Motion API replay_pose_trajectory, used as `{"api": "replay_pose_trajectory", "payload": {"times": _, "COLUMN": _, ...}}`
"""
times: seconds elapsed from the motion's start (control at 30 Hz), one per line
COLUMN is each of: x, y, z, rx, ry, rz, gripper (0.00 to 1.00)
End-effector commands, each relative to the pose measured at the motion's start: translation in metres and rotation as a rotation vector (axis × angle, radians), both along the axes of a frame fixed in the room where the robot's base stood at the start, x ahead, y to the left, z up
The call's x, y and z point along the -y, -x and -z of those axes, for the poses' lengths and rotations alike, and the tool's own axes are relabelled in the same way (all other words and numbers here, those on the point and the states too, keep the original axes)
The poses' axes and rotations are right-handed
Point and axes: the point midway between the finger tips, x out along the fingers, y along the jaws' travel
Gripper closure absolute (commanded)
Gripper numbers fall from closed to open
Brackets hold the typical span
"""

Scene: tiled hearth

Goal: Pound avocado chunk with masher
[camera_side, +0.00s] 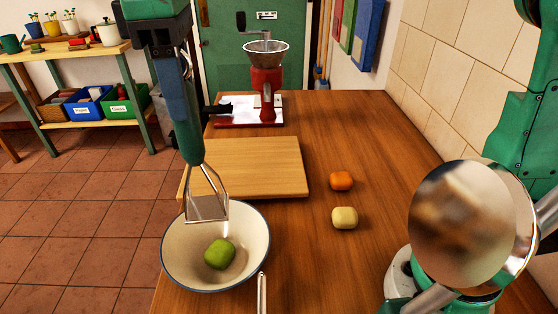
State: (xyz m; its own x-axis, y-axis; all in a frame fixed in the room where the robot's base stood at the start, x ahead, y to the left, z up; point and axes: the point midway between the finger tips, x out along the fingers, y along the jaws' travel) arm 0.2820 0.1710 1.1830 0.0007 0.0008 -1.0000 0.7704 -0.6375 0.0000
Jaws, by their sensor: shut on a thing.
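My gripper (172,75) is shut on the blue-green handle of the masher (190,135) and holds it nearly upright, head down. The masher's metal head (207,207) hangs over the back part of a white bowl with a blue rim (175,262). The green avocado chunk (220,253) lies inside the bowl, in front of and slightly right of the masher head. The head appears apart from the chunk; its exact height above the bowl is hard to tell.
A wooden board (262,165) lies behind the bowl. An orange chunk (341,181) and a pale yellow chunk (344,218) sit to the right. A metal handle (262,294) stands beside the bowl. A red grinder (266,90) is at the back.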

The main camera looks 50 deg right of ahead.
Motion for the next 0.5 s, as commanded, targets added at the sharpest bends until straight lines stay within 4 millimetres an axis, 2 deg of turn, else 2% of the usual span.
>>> {"api": "replay_pose_trajectory", "payload": {"times": 0.17, "x": 0.000, "y": 0.000, "z": 0.000, "rx": 0.000, "ry": 0.000, "rz": 0.000, "gripper": 1.00}}
{"api": "replay_pose_trajectory", "payload": {"times": 0.5, "x": 0.000, "y": 0.000, "z": 0.017, "rx": 0.000, "ry": 0.000, "rz": 0.000, "gripper": 1.00}}
